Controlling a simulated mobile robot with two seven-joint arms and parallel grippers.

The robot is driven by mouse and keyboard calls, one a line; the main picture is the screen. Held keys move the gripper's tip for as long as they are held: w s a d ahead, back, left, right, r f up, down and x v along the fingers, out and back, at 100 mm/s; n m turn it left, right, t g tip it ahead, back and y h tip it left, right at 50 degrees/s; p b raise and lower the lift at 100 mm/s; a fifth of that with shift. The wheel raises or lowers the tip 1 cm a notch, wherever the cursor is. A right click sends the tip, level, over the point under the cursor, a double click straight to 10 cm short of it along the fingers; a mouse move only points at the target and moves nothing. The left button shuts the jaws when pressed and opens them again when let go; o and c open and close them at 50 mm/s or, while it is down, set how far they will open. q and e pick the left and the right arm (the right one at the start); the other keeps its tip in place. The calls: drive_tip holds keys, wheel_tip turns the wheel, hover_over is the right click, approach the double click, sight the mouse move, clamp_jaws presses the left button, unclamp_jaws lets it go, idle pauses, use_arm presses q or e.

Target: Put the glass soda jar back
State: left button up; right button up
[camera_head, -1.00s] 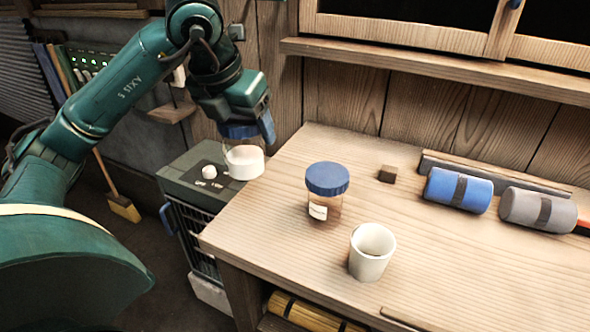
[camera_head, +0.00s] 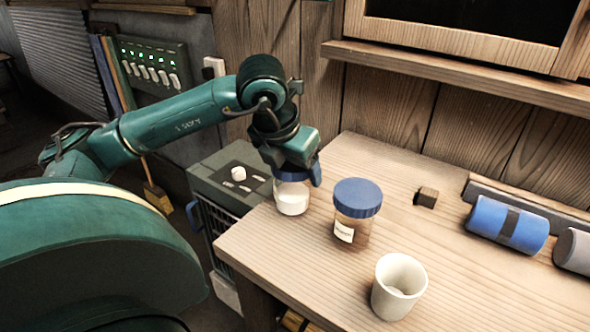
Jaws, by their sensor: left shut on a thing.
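A glass jar with white contents and a blue lid (camera_head: 292,198) is at the left back part of the wooden worktop (camera_head: 480,290). My left gripper (camera_head: 296,172) is shut on the jar at its lid, from above. The jar looks upright; I cannot tell whether its base touches the worktop. A second jar with a blue lid, brown contents and a white label (camera_head: 357,212) stands just to its right. My right gripper is not in view.
A white cup (camera_head: 398,287) stands near the front. A small dark wooden block (camera_head: 427,196), a blue roll (camera_head: 507,224) and a grey roll (camera_head: 574,250) lie to the right. A grey-green appliance (camera_head: 232,180) stands left of the worktop. A wooden ledge (camera_head: 460,75) runs above.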

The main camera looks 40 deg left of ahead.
use_arm(q)
drive_tip(key=shift+f, duration=0.2)
drive_tip(key=o, duration=1.1)
drive_tip(key=shift+o, duration=0.2)
drive_tip(key=p+v, duration=0.1)
drive_tip(key=v, duration=1)
drive_tip(key=shift+s+r+p, duration=0.1)
drive_tip(key=shift+r+p, duration=0.3)
drive_tip(key=shift+s+r, duration=0.1)
